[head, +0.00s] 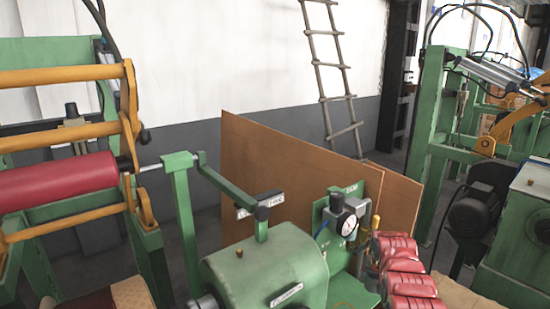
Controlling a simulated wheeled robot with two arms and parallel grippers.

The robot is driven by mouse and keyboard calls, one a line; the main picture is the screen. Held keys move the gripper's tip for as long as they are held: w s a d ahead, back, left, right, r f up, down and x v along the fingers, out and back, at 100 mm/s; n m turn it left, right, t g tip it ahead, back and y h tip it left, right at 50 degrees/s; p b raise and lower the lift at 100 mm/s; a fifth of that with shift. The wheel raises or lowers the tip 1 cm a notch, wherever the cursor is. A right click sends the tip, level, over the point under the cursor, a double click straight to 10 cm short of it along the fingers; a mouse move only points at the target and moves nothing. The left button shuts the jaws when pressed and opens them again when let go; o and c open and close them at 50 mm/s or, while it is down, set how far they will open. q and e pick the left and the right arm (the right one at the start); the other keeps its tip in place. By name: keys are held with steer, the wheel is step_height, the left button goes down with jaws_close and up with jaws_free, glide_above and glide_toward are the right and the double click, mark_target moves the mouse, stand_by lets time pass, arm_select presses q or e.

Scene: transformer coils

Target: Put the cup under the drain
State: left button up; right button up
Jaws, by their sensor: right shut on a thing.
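I cannot make out a cup in the head view, and no drain can be picked out for sure. I cannot make out either of my grippers or what they hold. A green machine housing (265,272) with a label fills the lower middle. Behind it to the right stands a green bracket with a round white pressure gauge (346,224) and small grey and black fittings. The lower parts of these machines are cut off by the picture's bottom edge.
Red coil-like parts (405,262) sit right of the gauge. A large red roller (60,183) in an orange and green frame stands at left. Brown boards (285,170) stand behind the housing. A ladder (333,75) leans on the wall. Another green machine (525,235) stands at right.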

steer(key=shift+d+r, duration=0.1)
steer(key=shift+d, duration=0.25)
stand_by(0.3)
stand_by(0.4)
steer(key=shift+d+b, duration=0.2)
steer(key=shift+b, duration=0.15)
steer(key=shift+a, duration=0.15)
steer(key=shift+s+d+m, duration=0.1)
steer(key=shift+d+m, duration=0.2)
steer(key=shift+d, duration=0.05)
steer(key=shift+a, duration=0.2)
